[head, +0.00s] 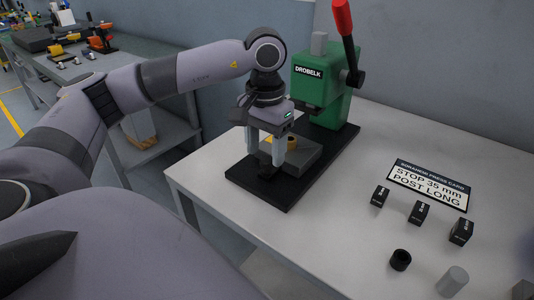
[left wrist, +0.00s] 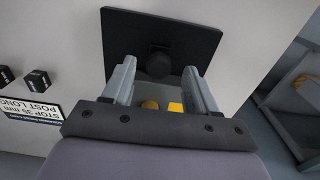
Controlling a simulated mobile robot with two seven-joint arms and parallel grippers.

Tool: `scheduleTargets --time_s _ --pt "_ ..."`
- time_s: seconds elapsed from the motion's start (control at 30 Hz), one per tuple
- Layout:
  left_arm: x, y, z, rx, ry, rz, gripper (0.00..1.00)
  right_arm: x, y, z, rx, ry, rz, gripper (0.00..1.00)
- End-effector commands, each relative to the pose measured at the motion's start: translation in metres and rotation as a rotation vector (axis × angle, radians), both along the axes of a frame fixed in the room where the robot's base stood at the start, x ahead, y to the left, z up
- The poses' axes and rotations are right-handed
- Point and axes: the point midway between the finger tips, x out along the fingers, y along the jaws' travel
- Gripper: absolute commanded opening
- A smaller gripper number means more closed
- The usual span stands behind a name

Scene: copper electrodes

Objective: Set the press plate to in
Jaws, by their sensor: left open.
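A green press (head: 325,85) marked DROBELK, with a red-tipped lever (head: 342,18), stands on a black base (head: 262,192) on the table. A grey press plate (head: 300,157) with a yellow part on it lies on the base, below the press head. My left gripper (head: 272,163) points down over the front of the plate, its fingers apart and empty. In the left wrist view a dark round knob (left wrist: 159,63) shows between and beyond the open fingers, above the black base (left wrist: 190,35). The gripper hides much of the plate. My right gripper is out of view.
A card (head: 430,185) reading "STOP 35 mm POST LONG" lies right of the press, near several small black blocks (head: 419,212). A black ring (head: 400,260) and a grey cylinder (head: 452,281) stand nearer. A second bench (head: 130,60) is at the left. The table's front left is clear.

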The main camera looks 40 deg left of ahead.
Motion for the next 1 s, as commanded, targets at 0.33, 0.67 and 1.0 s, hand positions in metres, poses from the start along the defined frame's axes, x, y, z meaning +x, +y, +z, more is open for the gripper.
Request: scheduleTargets --time_s 0.33,0.67,1.0 --pt "0.0 0.0 -0.018 -0.001 -0.001 0.0 0.58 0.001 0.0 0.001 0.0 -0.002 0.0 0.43" --pt "0.0 0.0 -0.018 -0.001 -0.001 0.0 0.0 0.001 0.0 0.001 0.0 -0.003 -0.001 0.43" --pt "0.023 0.002 -0.017 -0.003 -0.003 0.003 0.0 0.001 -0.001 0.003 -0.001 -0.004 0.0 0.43"
